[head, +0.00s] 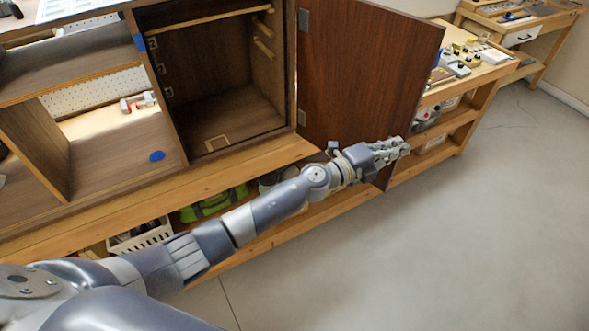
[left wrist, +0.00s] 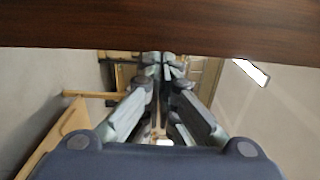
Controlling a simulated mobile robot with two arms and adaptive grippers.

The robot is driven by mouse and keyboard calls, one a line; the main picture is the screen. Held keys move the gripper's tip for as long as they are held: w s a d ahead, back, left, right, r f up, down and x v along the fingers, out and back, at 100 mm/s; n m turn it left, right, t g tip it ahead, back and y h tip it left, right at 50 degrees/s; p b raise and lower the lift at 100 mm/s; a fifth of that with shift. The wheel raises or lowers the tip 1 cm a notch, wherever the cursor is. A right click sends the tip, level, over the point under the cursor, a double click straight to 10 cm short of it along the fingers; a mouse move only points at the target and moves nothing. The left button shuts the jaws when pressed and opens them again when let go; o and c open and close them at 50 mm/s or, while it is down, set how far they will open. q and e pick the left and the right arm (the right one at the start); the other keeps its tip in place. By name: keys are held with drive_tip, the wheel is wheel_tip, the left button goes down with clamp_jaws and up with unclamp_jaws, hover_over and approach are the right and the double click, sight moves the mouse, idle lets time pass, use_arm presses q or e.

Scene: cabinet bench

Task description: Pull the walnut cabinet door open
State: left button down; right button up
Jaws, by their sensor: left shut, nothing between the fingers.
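The walnut cabinet door (head: 365,65) stands swung wide open, hinged at the right side of the cabinet (head: 292,60). The cabinet's inside (head: 215,75) is exposed and looks empty, with light wooden rails. My left gripper (head: 403,146) is shut and empty, in front of the door's lower right part in the head view. In the left wrist view its fingers (left wrist: 164,62) are together, and the door (left wrist: 160,26) crosses the top as a dark band. I cannot tell whether the gripper touches the door. No handle shows. My right gripper is out of view.
The cabinet stands on a wooden bench (head: 130,197) with open shelving to its left. A green bag (head: 212,203) and a white basket (head: 140,240) sit below. Another bench (head: 490,75) with small parts stands behind the door. The grey floor at right is clear.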

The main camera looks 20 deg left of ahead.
use_arm(q)
drive_tip(key=w+d+n+t+y+b, duration=0.3)
drive_tip(key=w+d+n+y+b, duration=0.1)
drive_tip(key=w, duration=0.5)
drive_tip(key=shift+w+d+n+t+y, duration=0.35)
drive_tip(key=shift+d+y, duration=0.2)
drive_tip(key=shift+y, duration=0.45)
drive_tip(key=shift+s+a+f, duration=0.1)
